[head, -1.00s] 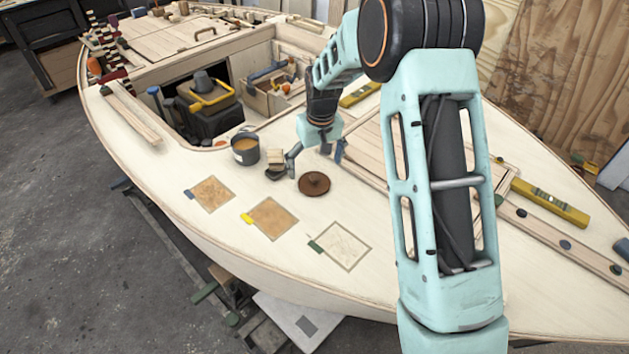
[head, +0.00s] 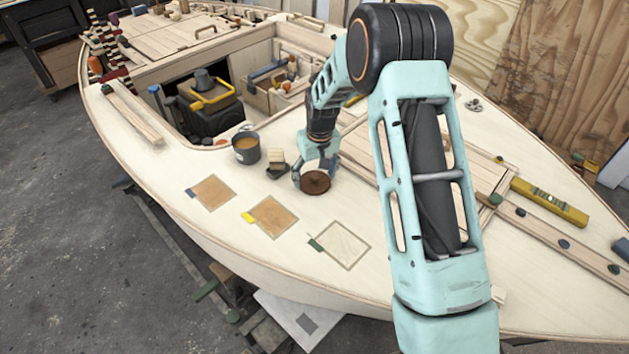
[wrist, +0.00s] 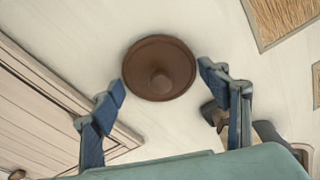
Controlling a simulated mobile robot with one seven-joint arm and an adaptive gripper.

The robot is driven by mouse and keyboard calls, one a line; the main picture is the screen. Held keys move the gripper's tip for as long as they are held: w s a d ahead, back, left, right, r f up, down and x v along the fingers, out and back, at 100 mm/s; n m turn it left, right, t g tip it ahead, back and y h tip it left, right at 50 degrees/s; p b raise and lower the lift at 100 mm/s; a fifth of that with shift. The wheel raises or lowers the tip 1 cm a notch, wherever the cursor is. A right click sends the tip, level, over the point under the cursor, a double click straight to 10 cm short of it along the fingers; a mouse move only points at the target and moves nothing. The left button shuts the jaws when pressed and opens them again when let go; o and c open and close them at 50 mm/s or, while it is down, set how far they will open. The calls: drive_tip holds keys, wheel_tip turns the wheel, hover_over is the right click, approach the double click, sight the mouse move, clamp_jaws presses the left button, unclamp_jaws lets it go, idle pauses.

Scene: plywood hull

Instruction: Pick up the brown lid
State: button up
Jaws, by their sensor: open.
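The brown lid (head: 315,182) is a round disc with a small central knob, lying on the pale plywood deck (head: 300,215). In the wrist view the lid (wrist: 160,68) is upper middle, just ahead of my fingertips and roughly between them sideways. My gripper (wrist: 165,82) is open and empty, one blue finger on each side of the lid's lower edge. I cannot tell whether either finger touches it. In the head view my gripper (head: 312,172) is right at the lid, partly hidden by my arm.
A dark pot (head: 246,149) with brown contents stands left of the lid. A small block on a dark piece (head: 277,164) lies between them. Three sample patches, one here (head: 271,216), lie in front. A yellow level (head: 550,203) lies to the right.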

drive_tip(key=c, duration=0.7)
drive_tip(key=shift+s, duration=0.1)
drive_tip(key=shift+c, duration=0.5)
drive_tip(key=shift+s+f, duration=0.1)
drive_tip(key=shift+f, duration=0.05)
drive_tip(key=shift+c, duration=0.8)
drive_tip(key=shift+c, duration=0.3)
